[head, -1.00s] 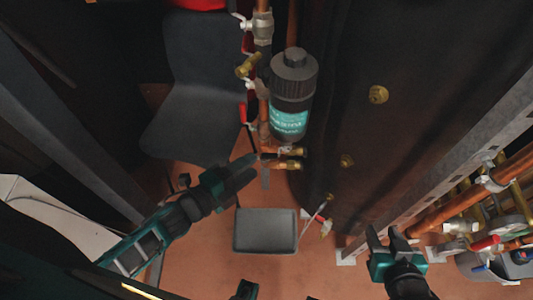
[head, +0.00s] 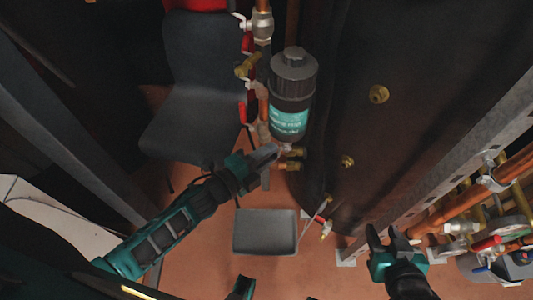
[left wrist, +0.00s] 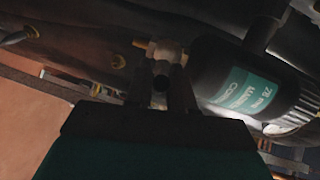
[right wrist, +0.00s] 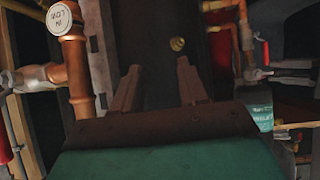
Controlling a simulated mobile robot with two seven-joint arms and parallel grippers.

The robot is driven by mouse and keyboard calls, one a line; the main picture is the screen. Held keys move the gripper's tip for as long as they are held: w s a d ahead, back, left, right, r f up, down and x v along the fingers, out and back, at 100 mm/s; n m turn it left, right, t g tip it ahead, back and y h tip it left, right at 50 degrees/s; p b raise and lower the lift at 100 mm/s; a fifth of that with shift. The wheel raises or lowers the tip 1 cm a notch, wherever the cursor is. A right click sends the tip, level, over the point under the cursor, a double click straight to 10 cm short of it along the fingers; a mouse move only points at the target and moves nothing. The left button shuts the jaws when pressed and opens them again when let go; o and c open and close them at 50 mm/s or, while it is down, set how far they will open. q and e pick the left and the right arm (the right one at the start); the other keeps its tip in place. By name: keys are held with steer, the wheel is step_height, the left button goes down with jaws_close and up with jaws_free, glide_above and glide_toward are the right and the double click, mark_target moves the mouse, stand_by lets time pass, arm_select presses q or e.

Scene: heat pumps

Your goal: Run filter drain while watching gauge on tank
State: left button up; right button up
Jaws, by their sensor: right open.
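The filter (head: 292,95) is a black canister with a teal label, upright on the copper pipework in the head view. It also shows in the left wrist view (left wrist: 235,80). My left gripper (head: 270,151) is at the filter's underside. In the left wrist view its fingers (left wrist: 160,90) lie on either side of a small dark end of the drain fitting (left wrist: 165,53); whether they grip it is unclear. The tank (head: 420,90) is the large dark cylinder at right; I cannot make out a gauge face on it. My right gripper (head: 385,238) is open and empty near the tank's foot.
A grey tray (head: 265,232) lies on the reddish floor below the filter. Red-handled valves (head: 244,110) line the pipe left of the filter. A metal strut (head: 440,170) and copper pipes (head: 465,205) stand near my right gripper. Brass fittings (head: 378,94) stick out of the tank.

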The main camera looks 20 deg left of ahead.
arm_select(q)
jaws_close()
steer(key=f+n+t+b, duration=0.1)
steer(key=b, duration=0.3)
steer(key=f+n+t+h+b, duration=0.1)
steer(key=n+t+b, duration=0.1)
steer(key=b, duration=0.2)
steer(key=shift+d+f, duration=0.1)
steer(key=shift+d, duration=0.1)
arm_select(e)
steer(key=shift+y, duration=0.4)
steer(key=f, duration=0.1)
steer(key=w+a+f, duration=0.1)
steer(key=f, duration=0.1)
steer(key=a+f, duration=0.1)
steer(key=shift+w+a+f, duration=0.15)
steer(key=shift+a+f, duration=0.1)
arm_select(q)
steer(key=shift+o, duration=2)
jaws_free()
arm_select(e)
steer(key=shift+f, duration=0.1)
arm_select(q)
steer(key=v, duration=1.3)
arm_select(e)
steer(key=shift+r, duration=0.3)
